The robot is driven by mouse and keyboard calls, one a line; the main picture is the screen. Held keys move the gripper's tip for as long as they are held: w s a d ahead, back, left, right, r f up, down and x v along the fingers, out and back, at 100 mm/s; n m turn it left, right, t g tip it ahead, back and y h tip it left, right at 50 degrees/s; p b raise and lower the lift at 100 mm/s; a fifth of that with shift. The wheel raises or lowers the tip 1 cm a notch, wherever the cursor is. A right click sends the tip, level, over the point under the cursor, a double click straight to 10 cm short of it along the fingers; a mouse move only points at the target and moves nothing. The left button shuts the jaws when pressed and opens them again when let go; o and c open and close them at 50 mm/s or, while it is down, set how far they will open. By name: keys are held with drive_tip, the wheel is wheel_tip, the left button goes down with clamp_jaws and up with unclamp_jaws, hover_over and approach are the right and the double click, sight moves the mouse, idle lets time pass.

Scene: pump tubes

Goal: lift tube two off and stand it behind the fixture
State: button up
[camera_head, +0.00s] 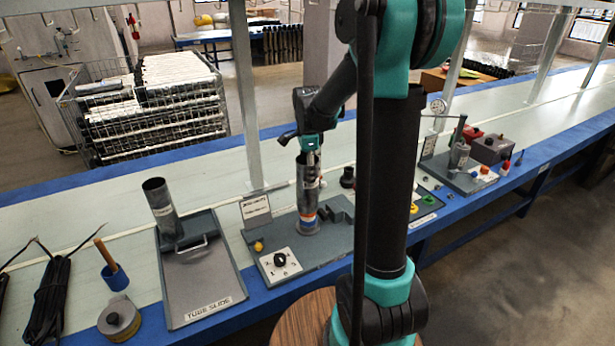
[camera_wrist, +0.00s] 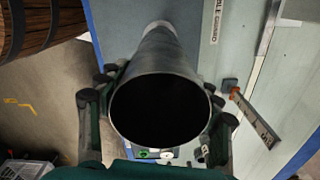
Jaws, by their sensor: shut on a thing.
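A grey metal tube (camera_head: 307,190) stands upright at the fixture (camera_head: 330,258), over a post with blue and orange bands near its foot. Whether its lower end is seated or raised a little, I cannot tell. My gripper (camera_head: 308,160) is at the top of this tube, with its fingers on either side of it. In the wrist view, the tube's open mouth (camera_wrist: 160,105) faces the camera between the fingers of my gripper (camera_wrist: 160,82). A second grey tube (camera_head: 160,208) stands, slightly tilted, on the tray marked TUBE SLIDE (camera_head: 200,285). No tube number is readable.
The fixture plate carries a dial panel (camera_head: 280,263), a yellow knob and dark blocks. A small sign (camera_head: 255,207) stands at its back left. An orange-handled tool in a blue cup (camera_head: 114,275) is at left. The pale belt behind the fixture has free room, apart from metal posts.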

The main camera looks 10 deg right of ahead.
wheel_tip(320, 180, up, 11)
idle(2.1)
drive_tip(key=shift+r, duration=0.1)
